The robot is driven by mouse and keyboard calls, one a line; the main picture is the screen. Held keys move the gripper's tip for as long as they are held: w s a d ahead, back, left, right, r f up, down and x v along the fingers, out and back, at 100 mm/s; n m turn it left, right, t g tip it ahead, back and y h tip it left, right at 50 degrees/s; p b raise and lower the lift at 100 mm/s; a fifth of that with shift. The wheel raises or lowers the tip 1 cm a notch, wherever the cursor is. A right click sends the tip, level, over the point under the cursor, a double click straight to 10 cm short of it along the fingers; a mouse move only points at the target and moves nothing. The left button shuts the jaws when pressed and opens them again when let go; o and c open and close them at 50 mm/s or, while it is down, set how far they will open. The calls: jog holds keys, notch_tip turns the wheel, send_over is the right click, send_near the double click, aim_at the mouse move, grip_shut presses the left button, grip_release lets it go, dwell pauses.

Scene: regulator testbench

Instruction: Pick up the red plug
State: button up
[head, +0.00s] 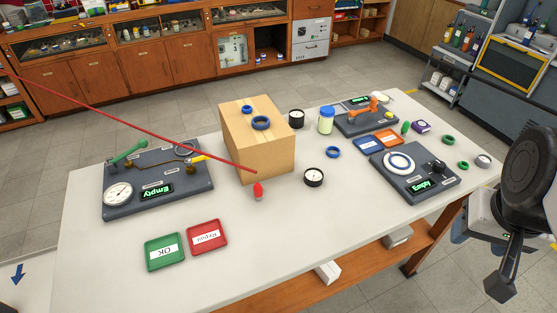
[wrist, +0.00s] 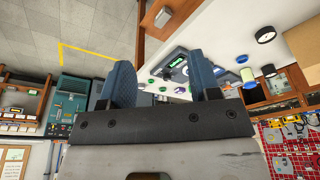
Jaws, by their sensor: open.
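The red plug (head: 258,191) is small and stands on the white table (head: 110,270), just in front of the cardboard box (head: 262,165). A thin straight red line crosses the head view from the upper left and ends just above the plug. My gripper (wrist: 163,88) shows in the wrist view with its two blue-grey fingers wide apart and nothing between them. My dark arm is at the right edge of the head view, beyond the table's right side and far from the plug. I cannot make out the plug in the wrist view.
A green tray (head: 165,266) and a red tray (head: 207,253) lie left of the plug. A gauge (head: 314,177) is close on its right. A left test panel (head: 195,205) and a right test panel (head: 425,187) flank the middle.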

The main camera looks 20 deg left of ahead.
jog(key=shift+a, duration=0.1)
jog(key=m+g+y, duration=0.2)
jog(key=m+y, duration=0.8)
send_near(261, 188)
jog(key=s+d+r, duration=0.5)
jog(key=d+r, duration=0.2)
jog(key=d, duration=0.3)
jog(key=w+a+f+m+t+y, duration=0.1)
jog(key=a+f+m, duration=0.2)
jog(key=a, duration=0.1)
jog(key=w+a+f+m+t+y, duration=0.1)
jog(key=a+f+m, duration=0.3)
jog(key=w+a+f+m+t+y, duration=0.1)
jog(key=w+a+f+m, duration=0.1)
jog(key=a+f+m, duration=0.1)
jog(key=shift+a+f+m, duration=0.15)
jog(key=shift+a+f, duration=0.1)
jog(key=shift+a, duration=0.25)
jog(key=shift+a+f+m, duration=0.15)
jog(key=shift+a+f, duration=0.05)
jog(key=shift+a, duration=0.25)
jog(key=shift+w+a+f+m+t, duration=0.1)
jog(key=shift+a+f+m+t, duration=0.2)
jog(key=shift+f+m, duration=0.15)
jog(key=shift+f, duration=0.1)
jog(key=shift+x, duration=1.3)
jog(key=shift+a, duration=0.1)
